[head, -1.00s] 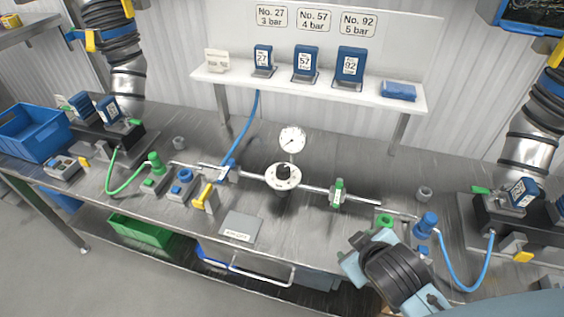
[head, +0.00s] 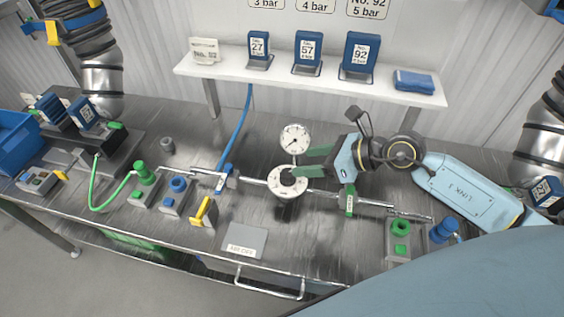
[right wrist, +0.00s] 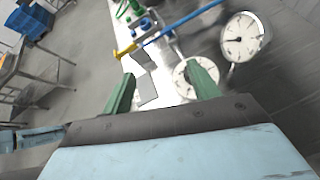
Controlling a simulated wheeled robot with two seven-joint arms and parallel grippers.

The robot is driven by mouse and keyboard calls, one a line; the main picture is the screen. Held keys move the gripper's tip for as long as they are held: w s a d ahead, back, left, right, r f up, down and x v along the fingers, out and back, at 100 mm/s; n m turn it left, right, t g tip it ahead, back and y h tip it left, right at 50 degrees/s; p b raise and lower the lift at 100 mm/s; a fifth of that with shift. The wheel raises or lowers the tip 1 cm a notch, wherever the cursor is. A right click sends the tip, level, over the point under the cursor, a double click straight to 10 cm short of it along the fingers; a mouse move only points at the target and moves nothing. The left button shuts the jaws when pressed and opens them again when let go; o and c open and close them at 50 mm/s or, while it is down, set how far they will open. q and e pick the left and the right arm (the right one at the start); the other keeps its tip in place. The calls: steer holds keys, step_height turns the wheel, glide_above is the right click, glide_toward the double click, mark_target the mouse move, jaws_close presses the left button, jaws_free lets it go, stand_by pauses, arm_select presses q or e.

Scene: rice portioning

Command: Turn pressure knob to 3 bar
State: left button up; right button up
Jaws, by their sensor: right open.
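The pressure knob is a black knob (head: 287,177) in the middle of a white round dial plate (head: 284,191) on the metal pipe. A white round gauge (head: 295,138) with a thin needle stands just behind it. My right gripper (head: 302,162) reaches in from the right with its two green fingers apart, tips at the knob and gauge. The lower finger overlaps the knob's right edge; I cannot tell whether it touches. In the right wrist view the dial plate (right wrist: 184,84) is partly hidden by the right finger, and the gauge (right wrist: 241,37) is right of it. My left gripper is not in view.
Blue numbered cards, No. 57 (head: 308,52) among them, stand on the white shelf (head: 215,72) behind. A green-handled valve (head: 349,200) sits on the pipe right of the knob. A yellow lever (head: 203,211) and a grey plate (head: 245,240) lie to the front left.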

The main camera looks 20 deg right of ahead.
mark_target(289, 173)
steer(key=d+f+n+g+h, duration=0.2)
steer(key=d+f+h, duration=0.1)
steer(key=d, duration=0.1)
steer(key=x, duration=1.3)
steer(key=shift+w+a+p, duration=0.1)
steer(key=shift+w+p, duration=0.25)
steer(key=shift+w, duration=0.15)
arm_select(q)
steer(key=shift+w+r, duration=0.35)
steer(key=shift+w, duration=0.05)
arm_select(e)
steer(key=shift+r, duration=0.1)
steer(key=c, duration=1)
steer(key=shift+o, duration=0.2)
steer(key=n+g+y+b, duration=0.1)
steer(key=n+g+b, duration=0.1)
steer(key=b, duration=0.5)
steer(key=n+g+y+b, duration=0.2)
steer(key=n+b, duration=0.3)
steer(key=b, duration=0.3)
steer(key=shift+f+n+g, duration=0.2)
steer(key=shift+n+g, duration=0.1)
steer(key=shift+g, duration=0.2)
arm_select(q)
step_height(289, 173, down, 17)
steer(key=b, duration=0.2)
arm_select(e)
steer(key=shift+r+n+g, duration=0.15)
steer(key=shift+n+g, duration=0.35)
steer(key=shift+n, duration=0.1)
